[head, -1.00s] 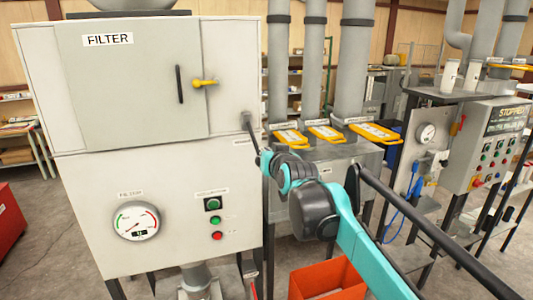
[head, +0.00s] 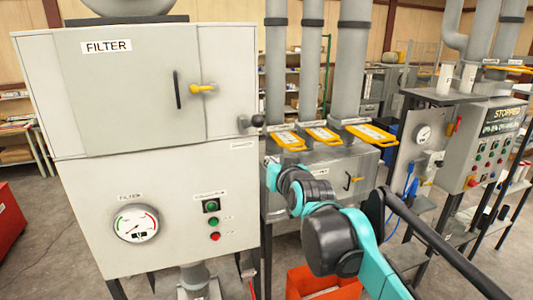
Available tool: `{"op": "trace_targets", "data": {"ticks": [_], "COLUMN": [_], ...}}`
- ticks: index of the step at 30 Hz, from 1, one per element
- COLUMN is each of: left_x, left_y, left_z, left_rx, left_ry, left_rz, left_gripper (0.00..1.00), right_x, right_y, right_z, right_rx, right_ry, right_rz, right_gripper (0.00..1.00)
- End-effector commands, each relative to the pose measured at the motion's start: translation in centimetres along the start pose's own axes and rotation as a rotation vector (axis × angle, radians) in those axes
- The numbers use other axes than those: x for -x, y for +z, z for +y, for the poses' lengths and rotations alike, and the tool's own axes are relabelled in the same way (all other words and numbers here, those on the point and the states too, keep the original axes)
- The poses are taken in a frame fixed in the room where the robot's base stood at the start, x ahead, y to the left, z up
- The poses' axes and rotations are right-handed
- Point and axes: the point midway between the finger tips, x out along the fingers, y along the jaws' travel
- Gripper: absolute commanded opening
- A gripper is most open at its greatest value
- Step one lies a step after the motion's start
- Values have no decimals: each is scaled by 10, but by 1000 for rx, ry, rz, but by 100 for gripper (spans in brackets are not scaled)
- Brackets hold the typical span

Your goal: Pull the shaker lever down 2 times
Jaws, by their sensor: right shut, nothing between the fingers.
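The shaker lever (head: 257,120) is on the right side of the grey filter cabinet (head: 90,215), below the yellow door handle. Its short dark shaft ends in a black knob that sticks out to the right. My right gripper (head: 273,176) is below and slightly right of the knob, apart from it. It is shut and empty, with its fingers largely hidden by the wrist. My left gripper is out of view.
A round gauge (head: 135,223) and several buttons are on the cabinet front. Yellow-handled slide gates (head: 322,135) sit under grey pipes behind my arm. An orange bin (head: 325,284) stands on the floor below.

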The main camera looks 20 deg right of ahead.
Motion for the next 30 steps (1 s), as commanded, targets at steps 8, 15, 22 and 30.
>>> {"op": "trace_targets", "data": {"ticks": [8, 15, 22, 30], "left_x": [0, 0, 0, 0], "left_y": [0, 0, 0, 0], "left_z": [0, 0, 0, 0], "left_rx": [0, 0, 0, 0], "left_ry": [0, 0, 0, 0], "left_rz": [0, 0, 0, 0], "left_gripper": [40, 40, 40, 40], "right_x": [21, 22, 22, 22], "right_y": [9, 9, 8, 9], "right_z": [2, 2, 2, 2], "right_rx": [0, 0, 0, 0], "right_ry": [1, 1, 1, 0], "right_rz": [1, 2, 2, 2], "right_gripper": [0, 0, 0, 0]}}
